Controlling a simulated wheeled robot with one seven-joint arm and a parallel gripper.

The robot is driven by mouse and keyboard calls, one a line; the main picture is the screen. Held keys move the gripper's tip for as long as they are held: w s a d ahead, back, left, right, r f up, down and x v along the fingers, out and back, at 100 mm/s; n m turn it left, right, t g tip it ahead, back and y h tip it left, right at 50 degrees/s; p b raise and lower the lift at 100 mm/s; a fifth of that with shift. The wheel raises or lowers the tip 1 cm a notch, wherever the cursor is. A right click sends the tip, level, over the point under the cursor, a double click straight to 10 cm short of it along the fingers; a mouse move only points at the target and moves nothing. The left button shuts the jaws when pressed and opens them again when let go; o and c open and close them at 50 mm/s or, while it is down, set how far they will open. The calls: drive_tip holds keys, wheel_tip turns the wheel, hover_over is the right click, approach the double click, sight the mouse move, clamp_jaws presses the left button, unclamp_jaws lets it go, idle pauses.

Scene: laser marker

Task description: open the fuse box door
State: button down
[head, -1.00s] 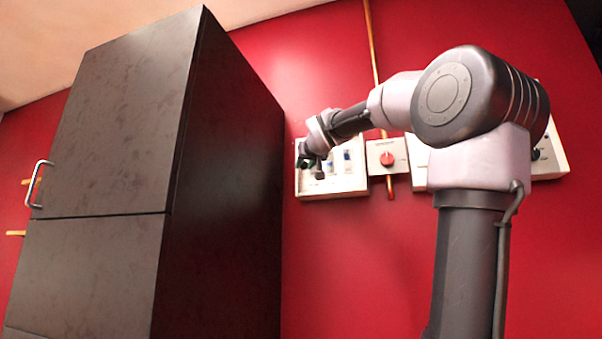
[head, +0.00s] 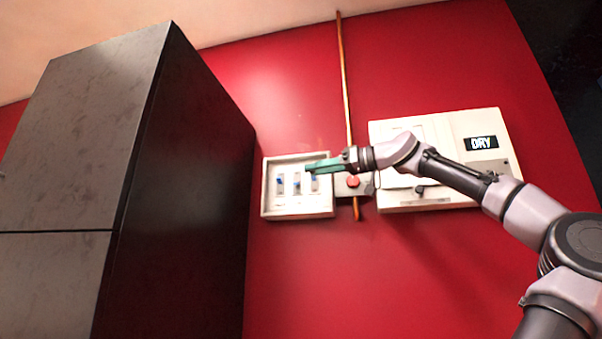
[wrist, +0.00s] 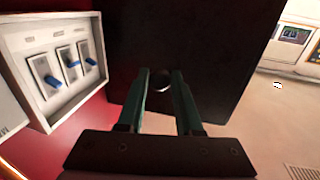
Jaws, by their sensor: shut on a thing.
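The fuse box (head: 297,212) is a shallow white box on the red wall with three blue switches inside. It also shows at the left of the wrist view (wrist: 20,62), its front uncovered there. I cannot make out a separate door panel in either view. My gripper (head: 312,168) has green fingers and reaches in from the right, in front of the box's upper right part. In the wrist view my gripper (wrist: 161,75) is closed around a small dark round piece (wrist: 160,81) between the fingertips. I cannot tell whether this piece belongs to the door.
A tall dark cabinet (head: 185,190) stands left of the fuse box and fills the middle of the wrist view (wrist: 215,60). A red knob switch (head: 352,182), a copper pipe (head: 345,80) and a large white unit reading DRY (head: 455,140) are to the right.

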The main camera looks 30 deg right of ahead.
drive_tip(key=shift+s+d+n+g+y, duration=0.8)
drive_tip(key=shift+s+d+n+y, duration=0.25)
drive_tip(key=shift+s+d, duration=0.3)
drive_tip(key=shift+w+d, duration=0.1)
drive_tip(key=c, duration=0.6)
unclamp_jaws()
drive_tip(key=v, duration=1)
drive_tip(key=shift+s+d, duration=0.3)
